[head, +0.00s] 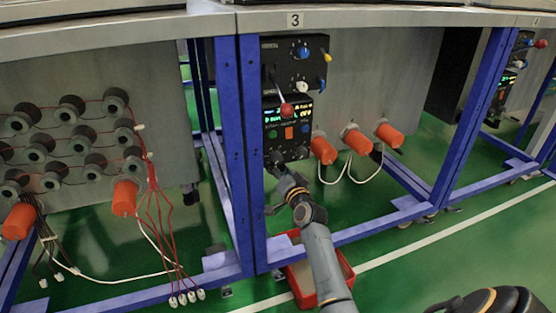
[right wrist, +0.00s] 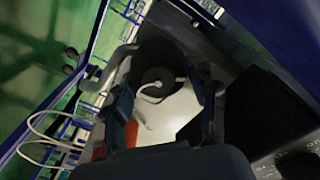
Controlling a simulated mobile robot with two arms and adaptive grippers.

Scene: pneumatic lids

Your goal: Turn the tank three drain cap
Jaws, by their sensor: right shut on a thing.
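Tank three is the grey tank (head: 355,85) under the number 3 plate (head: 295,20) in the head view. My right gripper (head: 277,163) reaches in just below the control panel (head: 287,127), at the lower left of this tank, and hides what it holds there. In the right wrist view, my right gripper (right wrist: 165,105) has its two fingers either side of a dark round drain cap (right wrist: 155,62) and is shut on it. A white curved piece shows in front of the cap. How far the cap is turned cannot be told. My left gripper is not in view.
Orange caps (head: 323,150) with white cables stand right of the panel. A red-knobbed lever (head: 286,109) is above my gripper. A blue frame post (head: 240,150) is close on the left. A red tray (head: 300,282) lies on the green floor below my arm.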

